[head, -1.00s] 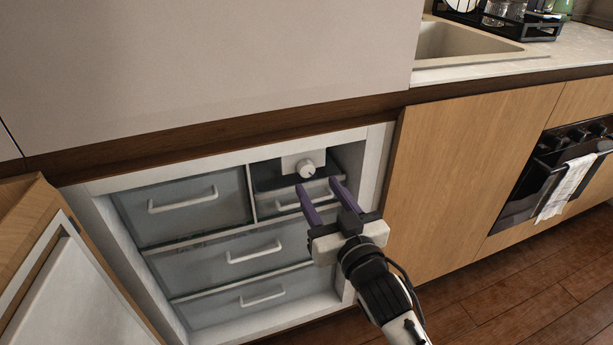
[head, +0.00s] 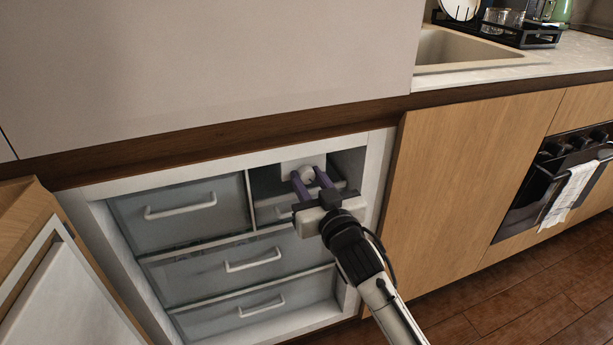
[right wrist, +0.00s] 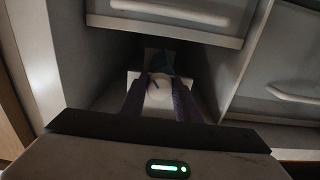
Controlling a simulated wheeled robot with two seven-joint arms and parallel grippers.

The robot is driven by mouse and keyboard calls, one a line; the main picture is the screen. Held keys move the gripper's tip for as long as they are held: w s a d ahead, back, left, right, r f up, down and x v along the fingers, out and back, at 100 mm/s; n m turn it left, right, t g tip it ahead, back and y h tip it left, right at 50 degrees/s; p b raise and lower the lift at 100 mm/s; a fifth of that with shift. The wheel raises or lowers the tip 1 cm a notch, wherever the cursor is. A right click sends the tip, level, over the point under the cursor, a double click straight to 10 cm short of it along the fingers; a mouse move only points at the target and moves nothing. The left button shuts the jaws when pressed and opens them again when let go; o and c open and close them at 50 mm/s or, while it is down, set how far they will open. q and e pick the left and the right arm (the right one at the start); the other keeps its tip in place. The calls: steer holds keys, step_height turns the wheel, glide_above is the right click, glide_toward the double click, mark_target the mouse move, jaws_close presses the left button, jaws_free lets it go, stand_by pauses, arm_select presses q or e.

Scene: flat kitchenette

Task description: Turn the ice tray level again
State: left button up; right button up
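The white round knob (head: 305,173) sits on a pale block in the upper right bay of the open freezer. In the right wrist view the knob (right wrist: 159,91) shows a short slanted dark mark. My right gripper (head: 309,175) has its purple fingers on either side of the knob, apparently closed against it. A dark teal piece (right wrist: 162,62) beyond the knob in the right wrist view may be the ice tray. It is mostly hidden and too dark to judge its tilt. My left gripper is not in view.
Grey freezer drawers with white handles, such as the upper left drawer (head: 180,212), lie left of and below the bay. The freezer door (head: 50,290) stands open at left. A wooden cabinet front (head: 465,170) is at right, with an oven (head: 550,185) beyond.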

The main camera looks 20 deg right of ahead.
steer(key=c, duration=0.3)
